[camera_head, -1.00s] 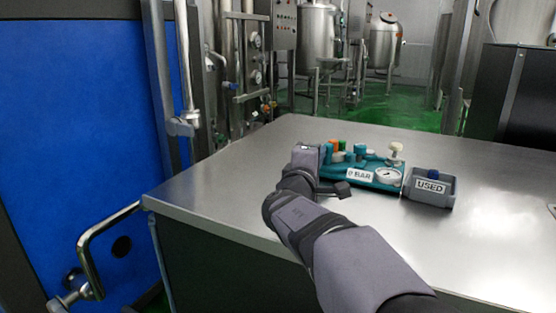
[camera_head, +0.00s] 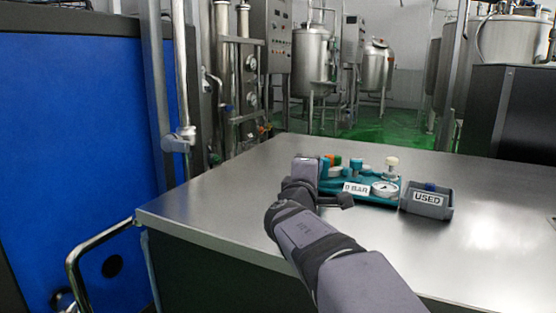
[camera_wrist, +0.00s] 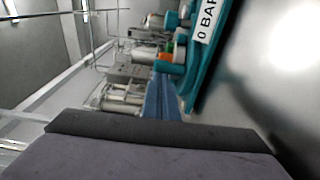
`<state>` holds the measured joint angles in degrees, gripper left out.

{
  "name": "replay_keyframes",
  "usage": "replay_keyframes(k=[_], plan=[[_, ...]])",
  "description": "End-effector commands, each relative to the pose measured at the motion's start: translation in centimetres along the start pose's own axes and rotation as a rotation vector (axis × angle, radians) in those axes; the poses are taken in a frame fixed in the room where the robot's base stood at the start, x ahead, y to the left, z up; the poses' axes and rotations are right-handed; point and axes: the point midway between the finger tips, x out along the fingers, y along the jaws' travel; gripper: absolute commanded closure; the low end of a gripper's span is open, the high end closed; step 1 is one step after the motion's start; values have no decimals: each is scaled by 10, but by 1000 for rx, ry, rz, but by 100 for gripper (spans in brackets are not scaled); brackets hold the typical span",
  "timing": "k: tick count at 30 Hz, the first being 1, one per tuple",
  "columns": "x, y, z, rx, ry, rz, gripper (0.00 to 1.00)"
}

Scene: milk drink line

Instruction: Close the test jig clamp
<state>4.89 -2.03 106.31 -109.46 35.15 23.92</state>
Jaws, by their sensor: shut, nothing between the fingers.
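The test jig is a teal base (camera_head: 333,185) with a "0 BAR" label, a white dial gauge, green, orange and teal parts and a cream knob. It lies on the steel table in the head view. It also shows at the upper right of the wrist view (camera_wrist: 208,68). My gripper (camera_head: 306,168) is at the jig's left end and hides part of it. In the wrist view, shut narrow blue fingers (camera_wrist: 161,97) point past the jig's side, with nothing held. I cannot tell whether they touch it. The clamp's position is not clear.
A grey bin (camera_head: 426,202) labelled "USED" with a blue item inside stands right of the jig. A blue panel (camera_head: 70,130) with a metal rail stands at the left, and tanks stand behind.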

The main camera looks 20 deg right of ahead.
Motion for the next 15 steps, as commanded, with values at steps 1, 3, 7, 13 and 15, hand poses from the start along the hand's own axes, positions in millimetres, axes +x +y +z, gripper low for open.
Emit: replay_keyframes(k=[1,3,7,13,15], plan=[[5,7,23,-2,-61,19,100],[1,8,22,-2,-58,20,100],[-13,8,18,0,-50,18,100],[-44,8,7,-3,-24,16,100],[-54,7,4,-4,-18,15,100]])
